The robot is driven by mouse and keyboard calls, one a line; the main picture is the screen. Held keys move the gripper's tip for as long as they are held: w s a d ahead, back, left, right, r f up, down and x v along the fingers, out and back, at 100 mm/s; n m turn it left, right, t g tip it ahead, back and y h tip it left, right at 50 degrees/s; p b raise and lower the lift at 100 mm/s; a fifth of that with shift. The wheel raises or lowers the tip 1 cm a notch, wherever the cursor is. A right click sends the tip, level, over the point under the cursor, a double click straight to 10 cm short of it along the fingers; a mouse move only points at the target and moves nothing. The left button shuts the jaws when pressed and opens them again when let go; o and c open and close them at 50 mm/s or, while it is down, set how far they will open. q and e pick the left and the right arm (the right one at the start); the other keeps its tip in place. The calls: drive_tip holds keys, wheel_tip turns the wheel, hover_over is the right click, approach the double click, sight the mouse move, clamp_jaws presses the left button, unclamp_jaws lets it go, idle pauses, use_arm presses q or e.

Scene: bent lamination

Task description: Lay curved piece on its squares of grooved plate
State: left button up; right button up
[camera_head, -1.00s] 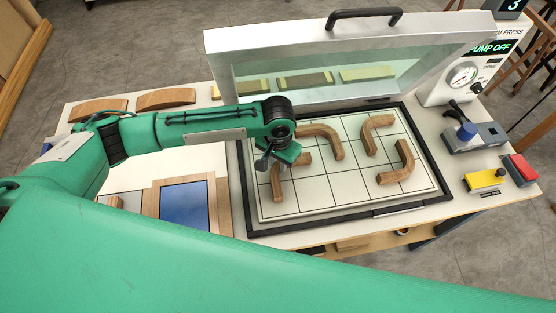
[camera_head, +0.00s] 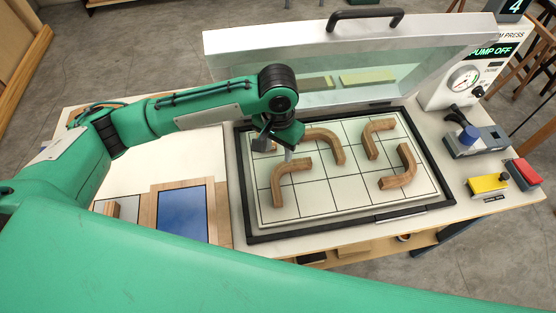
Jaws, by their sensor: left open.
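Several curved wooden pieces lie on the pale grooved plate (camera_head: 333,190). One is at the front left (camera_head: 287,180), one at the back left (camera_head: 328,143), one at the back right (camera_head: 373,138) and one at the right (camera_head: 400,169). My left gripper (camera_head: 287,150) is open, above the plate's left part, just behind the front-left piece. It appears apart from that piece. The gripper hides the plate's back-left corner area. A small wood-coloured patch beside it is too covered to identify. My right gripper is not in view.
The press lid (camera_head: 310,55) stands raised behind the plate, with a dark handle on top. A control box (camera_head: 465,80) reads PUMP OFF, with a 4 above it. A blue-topped lever unit (camera_head: 475,140) and yellow and red boxes stand at right. A blue panel (camera_head: 183,212) lies at left.

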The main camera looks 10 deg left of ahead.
use_arm(q)
wheel_tip(320, 180, up, 3)
drive_tip(key=shift+r, duration=0.15)
idle(0.6)
